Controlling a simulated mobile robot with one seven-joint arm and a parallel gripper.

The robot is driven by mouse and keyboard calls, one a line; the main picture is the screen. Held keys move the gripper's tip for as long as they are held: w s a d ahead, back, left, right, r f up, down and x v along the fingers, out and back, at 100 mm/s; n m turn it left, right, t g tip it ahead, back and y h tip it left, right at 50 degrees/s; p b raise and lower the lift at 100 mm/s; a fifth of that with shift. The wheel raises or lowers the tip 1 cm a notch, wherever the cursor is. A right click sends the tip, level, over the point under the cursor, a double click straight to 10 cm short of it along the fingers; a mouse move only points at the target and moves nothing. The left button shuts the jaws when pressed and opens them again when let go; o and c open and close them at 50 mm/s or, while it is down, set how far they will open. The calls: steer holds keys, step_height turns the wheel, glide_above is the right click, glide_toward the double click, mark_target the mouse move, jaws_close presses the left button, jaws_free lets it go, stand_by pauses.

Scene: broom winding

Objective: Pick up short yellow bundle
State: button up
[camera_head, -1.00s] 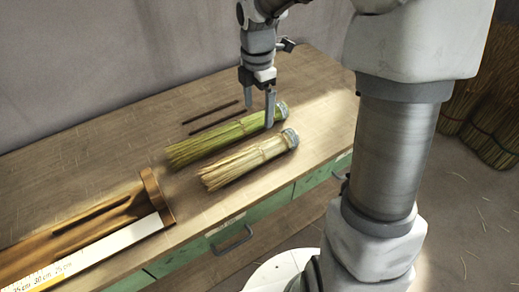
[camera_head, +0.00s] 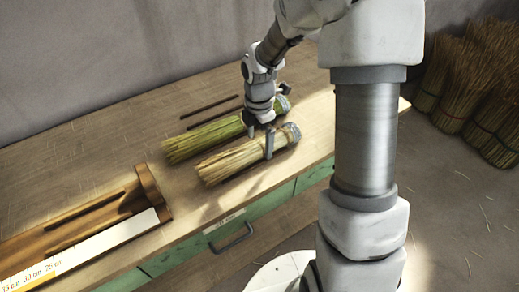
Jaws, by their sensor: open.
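The short yellow bundle (camera_head: 232,161) lies on the workbench, its pale straw tips to the left and its grey bound end to the right. My gripper (camera_head: 260,146) is open and low over the bound half of this bundle. One finger shows in front of the bundle's near side; the other is on the far side, toward the green bundle. I cannot tell whether the fingers touch the straw. The green bundle (camera_head: 200,142) lies just behind, with its right end partly hidden by my wrist.
Two thin dark rods (camera_head: 212,109) lie behind the bundles. A wooden measuring trough (camera_head: 150,190) with a white centimetre scale (camera_head: 110,236) fills the bench's left front. Green drawers (camera_head: 262,203) are below the bench edge. Several straw sheaves (camera_head: 465,100) stand at the far right.

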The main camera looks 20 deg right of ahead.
step_height(320, 180, down, 2)
steer(key=shift+f, duration=0.1)
steer(key=c, duration=1.5)
steer(key=shift+r, duration=0.25)
